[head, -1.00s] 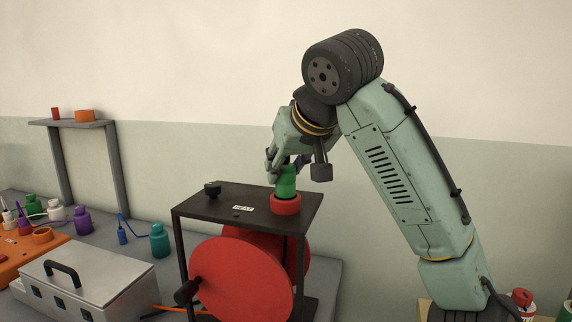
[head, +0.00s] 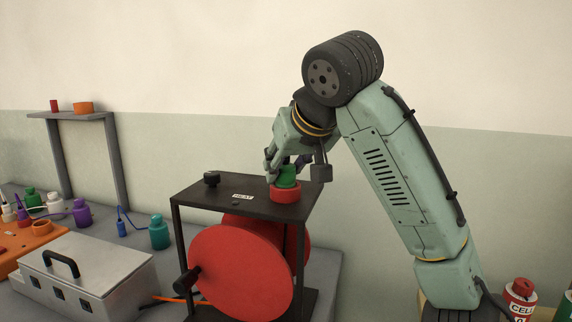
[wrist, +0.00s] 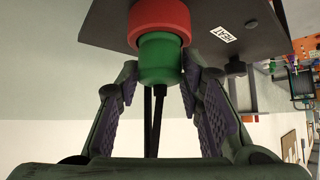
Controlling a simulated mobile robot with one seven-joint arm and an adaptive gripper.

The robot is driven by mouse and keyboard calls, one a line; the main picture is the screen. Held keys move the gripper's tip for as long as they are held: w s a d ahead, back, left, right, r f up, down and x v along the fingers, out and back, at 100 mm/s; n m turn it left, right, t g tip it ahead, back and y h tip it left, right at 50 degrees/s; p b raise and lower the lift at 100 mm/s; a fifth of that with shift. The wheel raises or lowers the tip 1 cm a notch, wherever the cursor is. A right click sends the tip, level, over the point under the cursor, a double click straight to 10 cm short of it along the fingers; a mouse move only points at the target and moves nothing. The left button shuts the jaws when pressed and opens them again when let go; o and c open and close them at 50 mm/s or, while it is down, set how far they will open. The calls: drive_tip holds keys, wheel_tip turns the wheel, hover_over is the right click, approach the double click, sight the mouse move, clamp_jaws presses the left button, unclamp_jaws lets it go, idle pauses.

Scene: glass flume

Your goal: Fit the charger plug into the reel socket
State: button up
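The green charger plug (head: 287,177) stands upright in the red ring-shaped reel socket (head: 285,192) on the top plate of the reel stand. Its lower part is hidden inside the ring. In the wrist view the plug (wrist: 162,58) meets the red socket (wrist: 158,22) end-on, with no gap showing between them. My gripper (head: 280,167) is above the socket, around the plug's upper part. In the wrist view, the fingertips of my gripper (wrist: 160,80) lie against both sides of the plug. The depth of the fit is hidden.
The dark reel stand (head: 215,194) holds a red reel (head: 240,272) and has a black knob on top. A grey metal case (head: 85,275), an orange tray (head: 30,240) and several bottles stand at left. A shelf (head: 75,115) is behind them.

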drive_tip(key=o, duration=0.4)
drive_tip(key=shift+c, duration=0.2)
drive_tip(key=v, duration=1.2)
drive_tip(key=shift+d, duration=0.1)
